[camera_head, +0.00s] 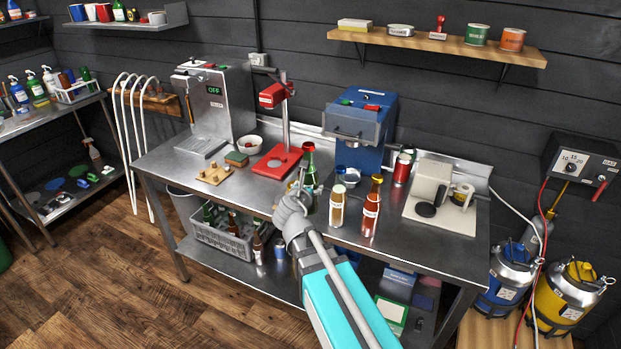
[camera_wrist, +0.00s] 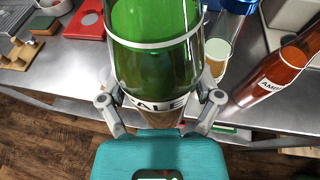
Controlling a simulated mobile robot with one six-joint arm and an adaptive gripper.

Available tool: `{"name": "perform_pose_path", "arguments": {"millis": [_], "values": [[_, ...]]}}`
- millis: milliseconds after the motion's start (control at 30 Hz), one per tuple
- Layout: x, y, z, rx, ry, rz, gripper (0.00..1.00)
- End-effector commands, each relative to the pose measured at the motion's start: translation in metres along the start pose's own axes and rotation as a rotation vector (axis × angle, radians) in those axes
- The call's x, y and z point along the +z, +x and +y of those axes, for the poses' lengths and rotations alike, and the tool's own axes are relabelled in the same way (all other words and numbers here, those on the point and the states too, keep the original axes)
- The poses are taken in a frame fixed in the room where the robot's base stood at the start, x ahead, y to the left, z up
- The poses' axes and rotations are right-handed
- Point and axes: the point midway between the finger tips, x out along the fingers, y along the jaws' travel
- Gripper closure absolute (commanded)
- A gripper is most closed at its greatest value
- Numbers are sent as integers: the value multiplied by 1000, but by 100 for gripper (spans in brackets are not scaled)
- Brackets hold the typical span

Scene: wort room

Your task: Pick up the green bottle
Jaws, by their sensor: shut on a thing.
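The green bottle (camera_head: 309,163) shows in the head view above the bench, partly hidden behind my gripper (camera_head: 300,200). In the wrist view the green bottle (camera_wrist: 155,60) fills the upper middle, with a pale label band reading "ALE" low on it. The fingers of my gripper (camera_wrist: 161,103) press against both sides of it near the label. My gripper is shut on the green bottle. Whether its base touches the bench cannot be told.
A pale bottle (camera_head: 337,207) and an amber bottle (camera_head: 370,212) stand close on the right. A red press stand (camera_head: 277,160) is just left, and a blue machine (camera_head: 358,125) stands behind. A white scale-like device (camera_head: 440,200) is further right on the steel bench (camera_head: 430,247).

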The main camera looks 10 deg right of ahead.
Motion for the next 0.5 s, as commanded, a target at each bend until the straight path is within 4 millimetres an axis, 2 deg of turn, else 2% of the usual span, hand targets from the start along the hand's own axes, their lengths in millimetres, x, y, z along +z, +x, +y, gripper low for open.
{"name": "perform_pose_path", "arguments": {"millis": [33, 200, 500], "values": [[4, -12, -2, 1, -2, -1, 78], [5, -31, -5, 1, -1, -2, 78], [6, -42, -6, 0, -1, -1, 78]]}}
